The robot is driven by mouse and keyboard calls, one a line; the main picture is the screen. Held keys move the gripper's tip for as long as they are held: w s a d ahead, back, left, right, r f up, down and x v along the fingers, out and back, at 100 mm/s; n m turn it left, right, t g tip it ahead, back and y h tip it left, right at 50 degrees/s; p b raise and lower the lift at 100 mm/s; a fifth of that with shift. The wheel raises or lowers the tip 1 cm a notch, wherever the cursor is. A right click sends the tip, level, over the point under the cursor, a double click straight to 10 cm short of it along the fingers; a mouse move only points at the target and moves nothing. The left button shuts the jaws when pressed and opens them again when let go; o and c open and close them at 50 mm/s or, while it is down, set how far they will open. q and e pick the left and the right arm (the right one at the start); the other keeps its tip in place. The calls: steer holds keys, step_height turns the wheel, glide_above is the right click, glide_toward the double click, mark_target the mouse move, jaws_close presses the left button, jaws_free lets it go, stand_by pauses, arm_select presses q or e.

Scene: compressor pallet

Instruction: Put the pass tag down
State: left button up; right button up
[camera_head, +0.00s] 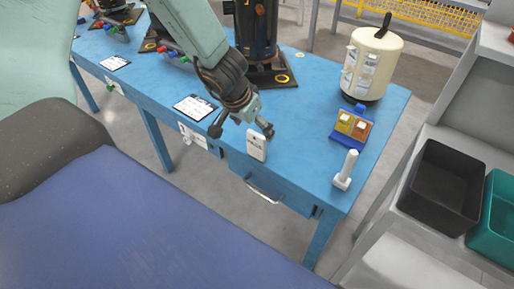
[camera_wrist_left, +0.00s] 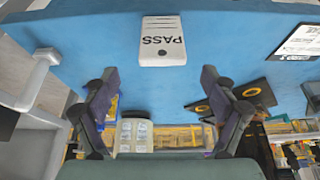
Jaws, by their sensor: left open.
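The white pass tag (camera_head: 257,145) is at the front edge of the blue table (camera_head: 300,160), and it looks set down on the blue top. In the left wrist view the tag (camera_wrist_left: 163,41) shows the word PASS upside down, with a small dark hole at one end. My left gripper (camera_head: 242,128) is over the table, just beside and above the tag. Its two fingers (camera_wrist_left: 157,77) are spread wide, with nothing between them, and the tag lies clear beyond their tips. My right gripper is not in view.
A cream tank (camera_head: 372,65) stands at the back right. A small block with yellow and orange panels (camera_head: 352,126) and a white upright post (camera_head: 346,170) are at the right. A printed card (camera_head: 195,108) lies left of the gripper. Black (camera_head: 442,185) and teal bins (camera_head: 495,220) sit on a grey shelf.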

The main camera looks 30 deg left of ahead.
mark_target(256, 135)
arm_select(q)
steer(key=f, duration=0.1)
steer(key=f+b, duration=0.1)
steer(key=w+b, duration=0.1)
steer(key=shift+a+f, duration=0.3)
steer(key=shift+f, duration=0.1)
steer(key=shift+s+d+f+b, duration=0.1)
steer(key=shift+d+f+b, duration=0.15)
steer(key=shift+f+b, duration=0.35)
steer(key=shift+w+f+b, duration=0.2)
steer(key=shift+b, duration=0.2)
steer(key=shift+w+a+f+b, duration=0.1)
steer(key=shift+w+f+b, duration=0.2)
steer(key=shift+w+f, duration=0.25)
steer(key=shift+s+r, duration=0.2)
steer(key=shift+s, duration=0.1)
steer(key=shift+c, duration=0.5)
steer(key=shift+w+f, duration=0.15)
steer(key=shift+f, duration=0.05)
steer(key=c, duration=0.4)
steer(key=shift+r, duration=0.15)
steer(key=c, duration=0.6)
